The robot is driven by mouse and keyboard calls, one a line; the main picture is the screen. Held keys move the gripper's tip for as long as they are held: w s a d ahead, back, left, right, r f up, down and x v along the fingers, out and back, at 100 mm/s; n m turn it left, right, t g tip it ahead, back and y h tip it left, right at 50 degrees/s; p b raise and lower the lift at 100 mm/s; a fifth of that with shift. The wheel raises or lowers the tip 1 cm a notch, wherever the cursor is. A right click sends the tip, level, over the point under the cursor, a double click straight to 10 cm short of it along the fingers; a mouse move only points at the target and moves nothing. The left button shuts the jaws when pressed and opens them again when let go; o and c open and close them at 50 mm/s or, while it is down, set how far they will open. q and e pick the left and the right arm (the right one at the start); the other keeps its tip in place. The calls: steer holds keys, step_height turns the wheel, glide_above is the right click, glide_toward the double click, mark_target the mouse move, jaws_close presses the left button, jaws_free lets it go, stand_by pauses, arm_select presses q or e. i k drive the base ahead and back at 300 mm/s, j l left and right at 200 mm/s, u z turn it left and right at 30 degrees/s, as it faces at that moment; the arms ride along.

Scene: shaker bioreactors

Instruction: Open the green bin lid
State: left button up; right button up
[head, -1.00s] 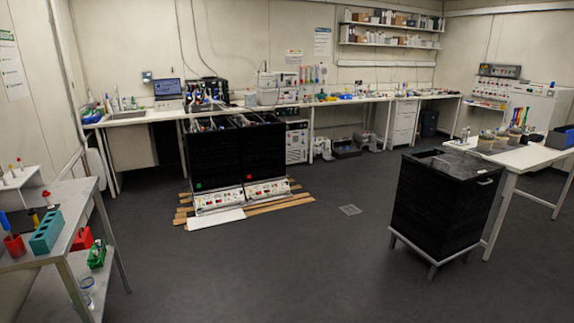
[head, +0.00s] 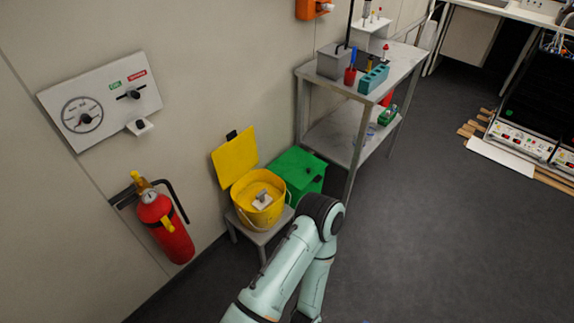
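The green bin (head: 290,172) is a box in the lower middle of the head view. It stands near the wall, behind and to the right of a yellow bucket. Its green top looks closed, and a small dark part (head: 316,179) shows on its right side. Its lower part is partly hidden by the bucket and one of my arms. That arm reaches in from the bottom edge, and its dark elbow joint (head: 321,211) is in front of the green bin. The arm folds back down out of the picture. Neither of my grippers is in view.
The yellow bucket (head: 245,208), its yellow lid (head: 235,157) raised, is on a low grey stand. A metal shelf table (head: 340,136) stands right of the green bin. A red fire extinguisher (head: 165,228) hangs at left. The dark floor (head: 440,235) at right is clear.

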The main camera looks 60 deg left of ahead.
mark_target(297, 167)
steer(key=u, duration=1.9)
steer(key=i+l+u, duration=0.35)
steer(key=i+l, duration=0.15)
steer(key=i+l+u, duration=0.2)
steer(key=l, duration=0.25)
steer(key=i+l+u, duration=0.2)
steer(key=l, duration=0.15)
steer(key=i+l+u, duration=0.15)
steer(key=l, duration=0.25)
steer(key=i+l+u, duration=0.2)
steer(key=i+l, duration=0.35)
steer(key=l, duration=0.15)
